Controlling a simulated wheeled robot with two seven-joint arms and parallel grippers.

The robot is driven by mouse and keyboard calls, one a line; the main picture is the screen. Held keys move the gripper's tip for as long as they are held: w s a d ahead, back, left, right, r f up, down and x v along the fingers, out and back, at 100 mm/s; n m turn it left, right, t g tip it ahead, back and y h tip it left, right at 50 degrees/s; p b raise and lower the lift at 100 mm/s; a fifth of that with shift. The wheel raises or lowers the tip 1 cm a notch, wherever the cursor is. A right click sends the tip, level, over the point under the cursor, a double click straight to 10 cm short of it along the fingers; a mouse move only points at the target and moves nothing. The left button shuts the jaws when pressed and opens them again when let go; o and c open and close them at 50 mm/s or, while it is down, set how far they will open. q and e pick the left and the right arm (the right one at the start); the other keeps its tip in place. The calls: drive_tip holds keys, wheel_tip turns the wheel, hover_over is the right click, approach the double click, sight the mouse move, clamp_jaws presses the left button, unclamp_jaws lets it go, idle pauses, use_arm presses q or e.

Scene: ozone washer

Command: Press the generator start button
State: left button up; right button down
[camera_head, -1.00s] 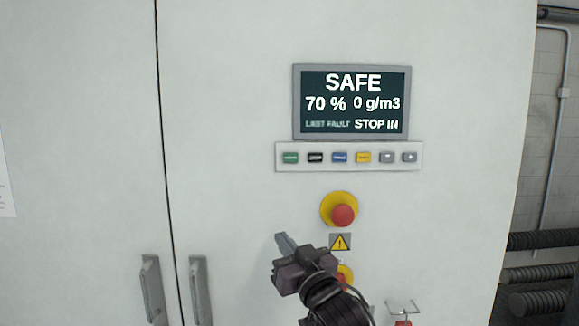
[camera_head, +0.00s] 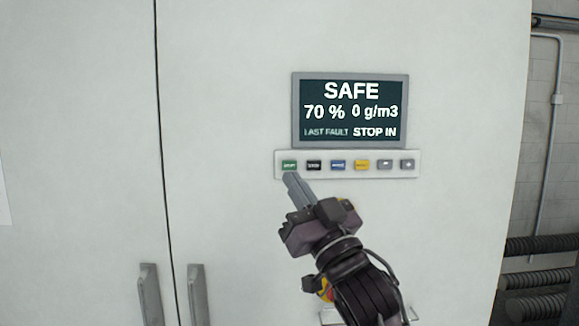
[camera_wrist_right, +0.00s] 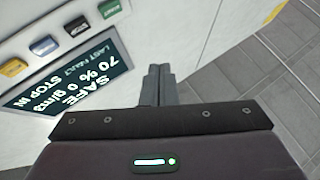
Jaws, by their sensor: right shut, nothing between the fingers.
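The green button (camera_head: 289,165) is at the left end of a row of coloured buttons on the white cabinet; its small label looks like START. My right gripper (camera_head: 290,178) is shut and empty, with its fingertips just below the green button in the head view. I cannot tell whether the tips touch the panel. My left gripper is not in view.
The display (camera_head: 350,110) above the buttons reads SAFE, 70 %, 0 g/m3, STOP IN. A black button (camera_head: 314,165) sits right beside the green one. Two door handles (camera_head: 151,295) are at lower left. My right arm covers most of the emergency stop area.

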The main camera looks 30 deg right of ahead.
sight(289, 165)
drive_tip(key=w+d+p, duration=0.1)
drive_tip(key=w+d, duration=0.3)
drive_tip(key=w, duration=0.3)
drive_tip(key=shift+w+d, duration=0.2)
drive_tip(key=shift+d, duration=0.05)
drive_tip(key=shift+d+p, duration=0.1)
drive_tip(key=shift+p, duration=0.2)
idle(1.7)
drive_tip(key=shift+w+d, duration=0.15)
drive_tip(key=shift+w, duration=0.2)
drive_tip(key=shift+w+d, duration=0.2)
drive_tip(key=shift+w, duration=0.1)
idle(0.6)
drive_tip(key=shift+s+a, duration=0.1)
drive_tip(key=shift+s, duration=0.05)
drive_tip(key=shift+s+a, duration=0.35)
drive_tip(key=shift+s, duration=0.15)
idle(0.3)
